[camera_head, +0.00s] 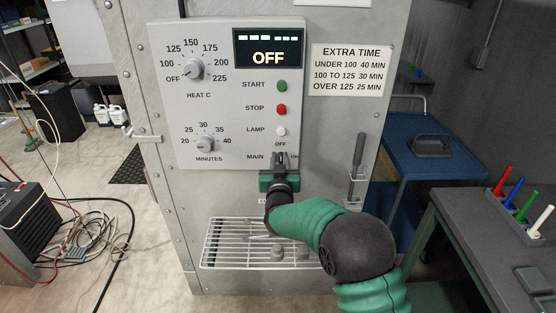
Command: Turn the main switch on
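The control panel (222,120) is a light grey plate on a metal cabinet. Its display (268,50) reads OFF. My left gripper is out of view.
Above the main switch are the lamp button (281,131), red stop button (281,109) and green start button (282,86). Two dials are at the left. A wire rack (222,243) sits below, and a dark-handled tool (358,155) hangs at the right. A table (450,215) stands right.

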